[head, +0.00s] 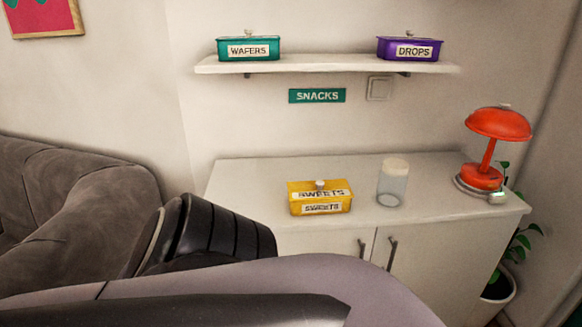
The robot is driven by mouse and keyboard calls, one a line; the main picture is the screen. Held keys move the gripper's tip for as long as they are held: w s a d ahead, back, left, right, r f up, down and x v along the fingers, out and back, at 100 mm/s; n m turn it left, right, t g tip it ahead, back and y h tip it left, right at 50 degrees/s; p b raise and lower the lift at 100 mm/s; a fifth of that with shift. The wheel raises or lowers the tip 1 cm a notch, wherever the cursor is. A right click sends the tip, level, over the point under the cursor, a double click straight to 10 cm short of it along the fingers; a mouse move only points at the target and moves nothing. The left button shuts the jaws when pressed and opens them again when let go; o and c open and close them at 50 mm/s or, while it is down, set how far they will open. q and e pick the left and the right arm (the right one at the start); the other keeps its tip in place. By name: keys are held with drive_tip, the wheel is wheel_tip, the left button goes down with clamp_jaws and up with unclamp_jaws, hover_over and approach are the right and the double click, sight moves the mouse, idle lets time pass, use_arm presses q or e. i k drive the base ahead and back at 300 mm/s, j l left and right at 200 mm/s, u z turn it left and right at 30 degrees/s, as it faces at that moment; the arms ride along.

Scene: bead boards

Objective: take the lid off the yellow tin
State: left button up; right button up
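The yellow tin (303,209) stands on the white cabinet top, labelled SWEETS on its front. Its lid (301,190) is on top, with a second SWEETS label and a small pale knob (320,184). Parts of my arm fill the bottom of the head view, in front of and below the tin. No gripper fingers show, so neither gripper can be seen relative to the tin.
A clear jar with a pale lid (391,184) stands right of the tin. A red lamp (487,172) is at the cabinet's right end. Green (230,50) and purple (387,50) tins sit on the shelf (320,65). A grey sofa (85,215) is at left.

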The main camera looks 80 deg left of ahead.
sight(340, 188)
drive_tip(key=u, duration=2.2)
drive_tip(key=k+j, duration=0.05)
